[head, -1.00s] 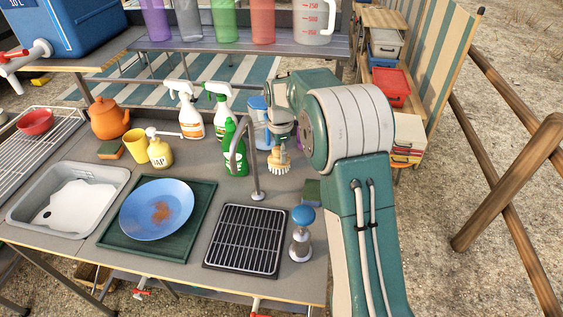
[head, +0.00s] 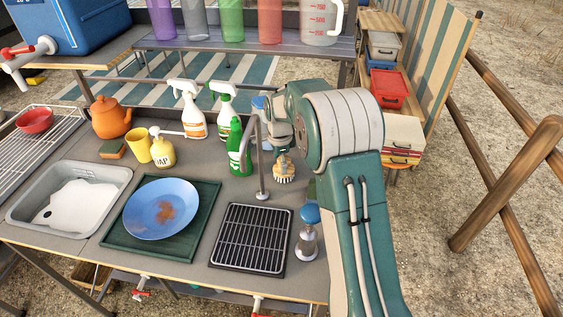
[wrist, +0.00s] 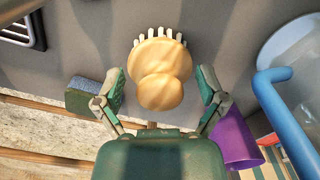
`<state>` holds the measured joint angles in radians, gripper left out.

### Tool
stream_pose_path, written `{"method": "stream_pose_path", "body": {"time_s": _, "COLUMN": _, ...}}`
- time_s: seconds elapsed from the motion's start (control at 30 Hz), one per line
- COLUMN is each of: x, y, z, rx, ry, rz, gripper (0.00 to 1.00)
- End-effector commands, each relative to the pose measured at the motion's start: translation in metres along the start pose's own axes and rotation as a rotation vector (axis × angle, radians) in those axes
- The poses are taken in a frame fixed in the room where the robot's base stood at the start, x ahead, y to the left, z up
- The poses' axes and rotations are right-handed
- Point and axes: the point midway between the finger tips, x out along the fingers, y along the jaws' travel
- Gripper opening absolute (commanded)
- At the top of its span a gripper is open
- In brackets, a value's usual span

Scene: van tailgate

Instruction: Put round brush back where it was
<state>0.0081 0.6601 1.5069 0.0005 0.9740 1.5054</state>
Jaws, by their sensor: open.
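The round brush (head: 284,172), with a tan wooden head and pale bristles, is on the grey counter right of the tap. In the wrist view the brush (wrist: 160,72) lies between my two spread fingers, its bristles toward the counter and its round knob toward me. My gripper (wrist: 162,84) is open around it, with gaps visible on both sides.
The curved tap (head: 263,170) and green bottle (head: 236,150) stand left of the brush. A blue-handled jug (wrist: 275,88) is close to my gripper. A sponge (wrist: 88,98) lies on the other side. A blue-topped dispenser (head: 308,235) and black rack (head: 250,238) are in front.

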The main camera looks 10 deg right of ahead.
Motion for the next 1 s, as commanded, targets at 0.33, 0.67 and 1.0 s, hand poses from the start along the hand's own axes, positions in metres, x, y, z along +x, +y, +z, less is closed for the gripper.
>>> {"method": "stream_pose_path", "body": {"time_s": 0.33, "x": -0.035, "y": -0.001, "z": -0.002, "rx": 0.001, "ry": -0.001, "rz": -0.006, "gripper": 0.91}}
{"method": "stream_pose_path", "body": {"time_s": 0.67, "x": -0.101, "y": -0.001, "z": -0.001, "rx": 0.001, "ry": 0.000, "rz": -0.004, "gripper": 0.91}}
{"method": "stream_pose_path", "body": {"time_s": 1.0, "x": -0.122, "y": 0.000, "z": -0.002, "rx": 0.001, "ry": -0.001, "rz": 0.000, "gripper": 0.91}}
